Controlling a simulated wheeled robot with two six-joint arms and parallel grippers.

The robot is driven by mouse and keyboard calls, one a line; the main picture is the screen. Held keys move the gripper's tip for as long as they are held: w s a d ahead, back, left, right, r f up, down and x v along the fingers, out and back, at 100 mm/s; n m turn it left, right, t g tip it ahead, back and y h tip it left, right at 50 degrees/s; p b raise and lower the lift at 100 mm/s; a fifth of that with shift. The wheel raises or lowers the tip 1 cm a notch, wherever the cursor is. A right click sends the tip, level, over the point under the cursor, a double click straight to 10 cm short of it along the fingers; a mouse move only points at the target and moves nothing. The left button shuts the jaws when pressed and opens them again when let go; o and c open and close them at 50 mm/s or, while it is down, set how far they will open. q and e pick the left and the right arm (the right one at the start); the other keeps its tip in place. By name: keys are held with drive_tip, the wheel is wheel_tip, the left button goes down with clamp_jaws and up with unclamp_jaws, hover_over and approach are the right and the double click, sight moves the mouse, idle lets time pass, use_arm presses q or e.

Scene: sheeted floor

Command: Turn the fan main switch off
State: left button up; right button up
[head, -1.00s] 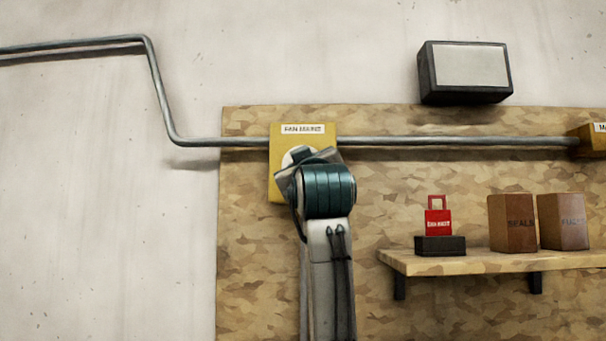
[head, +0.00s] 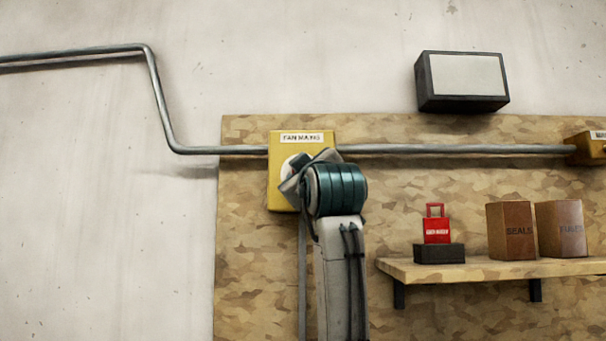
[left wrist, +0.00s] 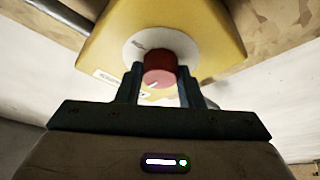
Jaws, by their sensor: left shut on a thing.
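The yellow fan mains switch box (head: 275,188) is on the camouflage-patterned board, with a white label (head: 302,138) at its top. In the left wrist view, the box (left wrist: 205,28) carries a pale round plate (left wrist: 140,44) and a red knob (left wrist: 160,66). My left gripper (left wrist: 160,74) has one finger on each side of the knob and is shut on it. In the head view, my left gripper (head: 300,170) is in front of the box, and my wrist hides the knob and part of the plate. My right gripper is in neither view.
A shelf (head: 480,268) at lower right holds a red padlock-shaped item (head: 436,230) and two brown boxes (head: 511,231). A dark-framed panel (head: 464,77) hangs above.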

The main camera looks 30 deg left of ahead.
use_arm(q)
drive_tip(key=o, duration=1)
drive_tip(key=shift+c, duration=0.2)
drive_tip(key=b+v, duration=0.5)
drive_tip(key=v, duration=0.6)
drive_tip(key=shift+w, duration=0.1)
